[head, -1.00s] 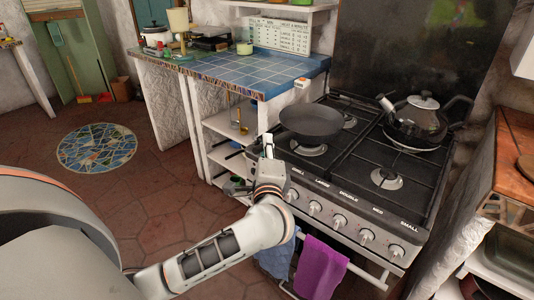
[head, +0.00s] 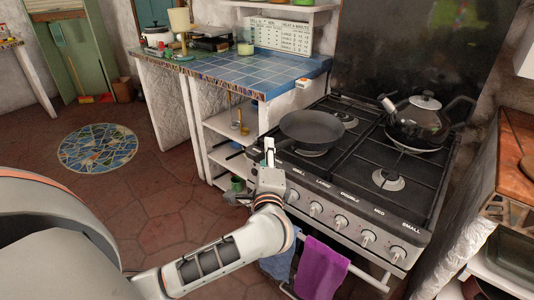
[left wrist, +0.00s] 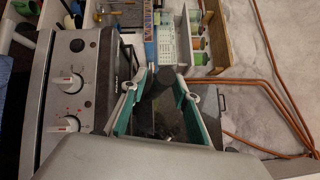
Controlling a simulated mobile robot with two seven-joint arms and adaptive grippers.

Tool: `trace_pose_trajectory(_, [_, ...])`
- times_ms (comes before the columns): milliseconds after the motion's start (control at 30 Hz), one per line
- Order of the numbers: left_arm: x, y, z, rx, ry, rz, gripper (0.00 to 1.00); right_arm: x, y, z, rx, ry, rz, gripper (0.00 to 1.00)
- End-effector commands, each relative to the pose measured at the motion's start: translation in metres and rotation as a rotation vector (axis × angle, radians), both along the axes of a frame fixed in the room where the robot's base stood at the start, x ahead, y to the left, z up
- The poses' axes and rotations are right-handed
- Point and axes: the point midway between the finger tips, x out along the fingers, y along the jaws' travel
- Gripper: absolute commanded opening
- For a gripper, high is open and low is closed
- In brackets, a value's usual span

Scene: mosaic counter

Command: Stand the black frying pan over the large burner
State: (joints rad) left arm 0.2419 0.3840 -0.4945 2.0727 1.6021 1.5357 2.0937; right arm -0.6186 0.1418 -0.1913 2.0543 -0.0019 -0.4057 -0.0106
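The black frying pan (head: 311,127) is at the left side of the stove top in the head view. It covers part of the front left burner (head: 312,152), whose front edge shows below the pan. I cannot tell whether the pan touches the grate. Its handle points toward the front left, to my left gripper (head: 268,151) at the stove's front left corner. In the left wrist view the teal fingers (left wrist: 167,78) close in around the dark handle (left wrist: 158,88). My right gripper is not in view.
A black kettle (head: 417,121) stands on the back right burner. The front right burner (head: 388,180) is bare. A blue tiled counter (head: 250,70) adjoins the stove's left. Knobs line the stove front, and a purple towel (head: 319,267) hangs below them.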

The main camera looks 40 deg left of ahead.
Motion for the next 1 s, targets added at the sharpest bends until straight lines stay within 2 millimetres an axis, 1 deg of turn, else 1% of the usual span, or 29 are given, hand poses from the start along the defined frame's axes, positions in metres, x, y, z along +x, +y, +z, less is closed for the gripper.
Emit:
trace_pose_trajectory(167, [0.000,0.000,0.005,0.000,-0.002,0.000,0.30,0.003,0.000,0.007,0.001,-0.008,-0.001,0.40])
trace_pose_trajectory(200, [-0.005,-0.004,0.001,-0.002,0.001,-0.002,0.30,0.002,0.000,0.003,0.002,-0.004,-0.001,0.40])
trace_pose_trajectory(300, [-0.018,-0.014,-0.002,-0.006,0.004,-0.002,0.30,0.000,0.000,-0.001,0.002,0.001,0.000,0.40])
trace_pose_trajectory(533, [-0.057,-0.042,-0.005,-0.006,0.005,-0.002,0.30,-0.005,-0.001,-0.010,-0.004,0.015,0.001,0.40])
trace_pose_trajectory(700, [-0.081,-0.059,-0.006,-0.004,0.004,-0.001,0.30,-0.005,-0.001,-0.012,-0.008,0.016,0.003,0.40])
trace_pose_trajectory(900, [-0.095,-0.069,-0.005,0.005,0.004,0.000,0.30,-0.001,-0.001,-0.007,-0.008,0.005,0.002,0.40])
trace_pose_trajectory(967, [-0.097,-0.070,-0.002,0.045,0.010,0.002,0.30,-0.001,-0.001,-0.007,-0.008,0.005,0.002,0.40])
trace_pose_trajectory(1000, [-0.099,-0.070,0.001,0.099,0.020,0.006,0.30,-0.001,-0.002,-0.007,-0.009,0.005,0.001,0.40])
